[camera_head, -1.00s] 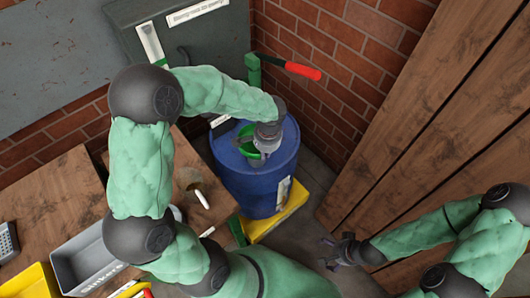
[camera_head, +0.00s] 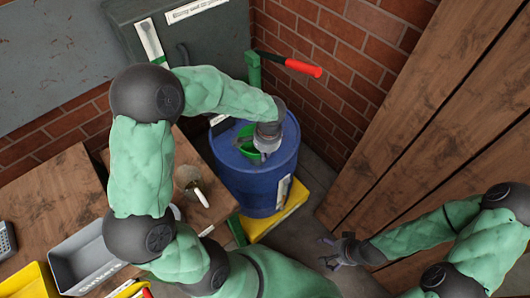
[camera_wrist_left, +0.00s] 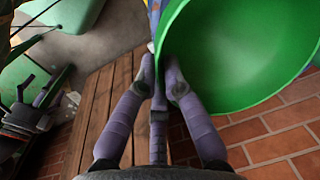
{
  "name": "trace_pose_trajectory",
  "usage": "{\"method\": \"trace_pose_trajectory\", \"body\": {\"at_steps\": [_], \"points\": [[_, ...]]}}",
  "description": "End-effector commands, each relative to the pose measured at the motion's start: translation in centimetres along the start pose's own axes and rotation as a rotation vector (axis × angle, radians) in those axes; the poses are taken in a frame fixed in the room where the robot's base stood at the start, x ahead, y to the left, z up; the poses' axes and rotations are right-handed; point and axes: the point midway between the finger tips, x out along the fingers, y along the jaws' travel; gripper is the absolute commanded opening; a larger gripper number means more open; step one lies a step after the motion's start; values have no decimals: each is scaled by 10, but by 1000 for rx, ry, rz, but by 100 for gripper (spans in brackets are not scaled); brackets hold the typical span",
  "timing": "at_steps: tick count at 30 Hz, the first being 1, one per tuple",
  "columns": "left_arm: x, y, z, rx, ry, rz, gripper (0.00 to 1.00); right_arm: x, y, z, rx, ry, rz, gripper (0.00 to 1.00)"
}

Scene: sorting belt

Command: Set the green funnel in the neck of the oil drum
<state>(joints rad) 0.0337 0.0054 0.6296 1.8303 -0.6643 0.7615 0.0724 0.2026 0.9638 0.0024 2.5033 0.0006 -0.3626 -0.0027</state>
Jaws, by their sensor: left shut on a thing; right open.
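The green funnel (camera_head: 250,148) is over the top of the blue oil drum (camera_head: 256,180) in the head view. My left gripper (camera_head: 265,155) is shut on the funnel's rim. In the left wrist view the funnel (camera_wrist_left: 240,55) fills the upper right, and the fingers of my left gripper (camera_wrist_left: 160,85) pinch its edge. The drum's neck is hidden under the funnel and gripper, so I cannot tell whether the funnel sits in it. My right gripper (camera_head: 335,252) is open and empty, low in front of the wooden planks.
The drum stands on a yellow base (camera_head: 275,217). A lever with a red handle (camera_head: 303,67) reaches out behind it. Wooden planks (camera_head: 425,110) lean at the right. A wooden table (camera_head: 50,205) at the left carries a grey bin (camera_head: 88,257) and a yellow bin (camera_head: 28,282).

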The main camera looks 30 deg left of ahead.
Motion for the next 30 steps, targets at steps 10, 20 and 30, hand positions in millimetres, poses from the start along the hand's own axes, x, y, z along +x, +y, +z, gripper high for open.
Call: {"method": "trace_pose_trajectory", "body": {"at_steps": [10,20,30], "points": [[4,0,0,0,1,0,0,3,1,0,0,0,0,92],[4,0,0,0,0,0,0,3,1,0,0,0,0,92],[4,0,0,0,0,0,37,3,1,0,0,0,0,92]]}}
